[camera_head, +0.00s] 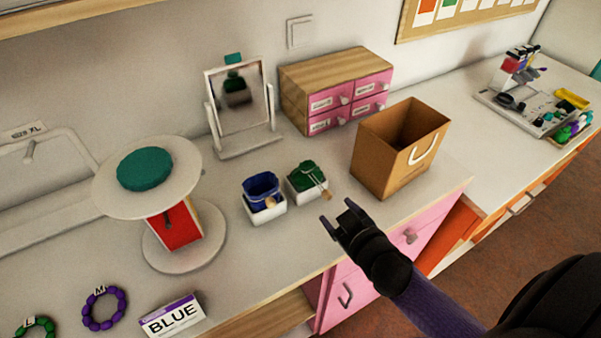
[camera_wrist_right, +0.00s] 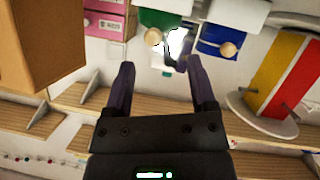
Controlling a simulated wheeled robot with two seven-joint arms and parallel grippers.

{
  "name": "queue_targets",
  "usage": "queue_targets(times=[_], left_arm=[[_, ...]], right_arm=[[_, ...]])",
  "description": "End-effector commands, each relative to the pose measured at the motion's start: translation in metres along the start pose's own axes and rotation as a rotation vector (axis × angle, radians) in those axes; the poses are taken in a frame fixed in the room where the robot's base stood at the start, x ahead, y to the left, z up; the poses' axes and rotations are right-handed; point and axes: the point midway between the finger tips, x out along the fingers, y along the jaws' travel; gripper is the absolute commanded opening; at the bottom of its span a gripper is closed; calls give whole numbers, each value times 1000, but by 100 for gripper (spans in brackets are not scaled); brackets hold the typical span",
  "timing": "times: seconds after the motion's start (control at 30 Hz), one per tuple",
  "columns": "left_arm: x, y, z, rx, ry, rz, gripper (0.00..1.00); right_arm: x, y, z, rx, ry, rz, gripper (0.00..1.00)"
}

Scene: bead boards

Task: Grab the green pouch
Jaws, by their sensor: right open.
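The green pouch (camera_head: 306,177) sits in a small white open box on the counter, with a drawstring and a round wooden bead at its front. It also shows at the top of the right wrist view (camera_wrist_right: 172,21), partly cut off by the frame edge. My right gripper (camera_head: 337,212) is open and empty. It is in front of and to the right of the green pouch, near the counter's front edge, apart from it. In the right wrist view its two fingers (camera_wrist_right: 160,64) point toward the pouch with nothing between them. My left gripper is not in view.
A blue pouch (camera_head: 262,188) in a white box stands left of the green one. A brown paper bag (camera_head: 384,165) stands to the right. Behind are a mirror (camera_head: 240,103) and a pink drawer box (camera_head: 335,82). A round stand (camera_head: 180,200) is at the left.

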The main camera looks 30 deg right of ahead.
Motion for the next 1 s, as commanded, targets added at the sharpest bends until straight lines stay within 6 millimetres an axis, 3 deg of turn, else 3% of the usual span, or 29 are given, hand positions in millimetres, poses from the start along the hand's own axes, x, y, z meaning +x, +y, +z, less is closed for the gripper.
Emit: queue_targets(times=[0.33,0.6,0.93,1.0], left_arm=[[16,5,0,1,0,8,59],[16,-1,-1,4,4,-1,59],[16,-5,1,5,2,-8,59],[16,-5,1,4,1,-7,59]], right_arm=[[62,7,3,0,-2,0,72],[67,7,2,1,-4,-1,72],[67,7,2,1,-4,-1,2],[67,7,2,1,-4,-1,0]])
